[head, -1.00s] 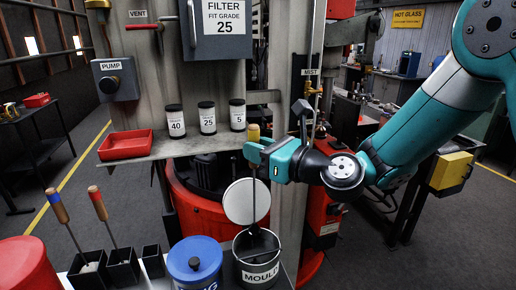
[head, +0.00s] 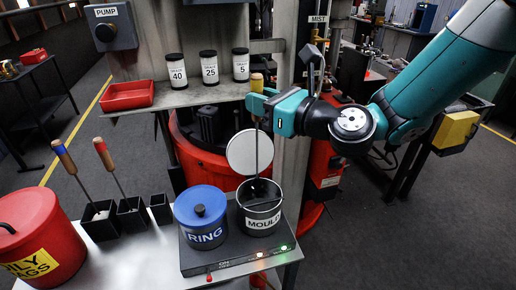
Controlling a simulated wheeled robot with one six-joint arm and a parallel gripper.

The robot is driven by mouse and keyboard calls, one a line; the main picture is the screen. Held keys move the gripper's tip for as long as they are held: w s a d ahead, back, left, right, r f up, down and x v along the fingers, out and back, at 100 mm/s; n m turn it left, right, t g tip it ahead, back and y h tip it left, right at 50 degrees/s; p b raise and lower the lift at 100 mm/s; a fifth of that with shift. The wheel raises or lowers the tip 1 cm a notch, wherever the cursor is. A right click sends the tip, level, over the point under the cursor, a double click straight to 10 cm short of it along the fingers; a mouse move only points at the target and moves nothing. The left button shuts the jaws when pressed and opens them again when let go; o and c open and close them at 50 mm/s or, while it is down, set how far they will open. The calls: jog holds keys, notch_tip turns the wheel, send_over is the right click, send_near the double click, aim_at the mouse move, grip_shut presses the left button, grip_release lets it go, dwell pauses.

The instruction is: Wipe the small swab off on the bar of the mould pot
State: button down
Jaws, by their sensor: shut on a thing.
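My gripper (head: 262,103) is shut on the small swab's handle (head: 257,82), which has a yellow end. The swab's thin dark rod hangs down almost upright into the mould pot (head: 262,222), a dark open pot labelled MOULD. The swab's head is low inside the pot, and I cannot clearly tell whether it touches the bar or the wall.
A blue-lidded pot labelled RING (head: 202,228) stands left of the mould pot on the same base. Two other swabs, blue-ended (head: 66,160) and red-ended (head: 105,156), lean in black holders. A red rag bin (head: 38,240) is far left. A shelf with several jars (head: 208,67) is behind.

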jog(key=shift+s+a, duration=0.1)
jog(key=shift+s, duration=1.1)
jog(key=shift+f+b, duration=0.1)
jog(key=shift+b, duration=0.2)
jog(key=shift+f, duration=0.35)
jog(key=shift+f+b, duration=0.45)
jog(key=shift+b, duration=0.1)
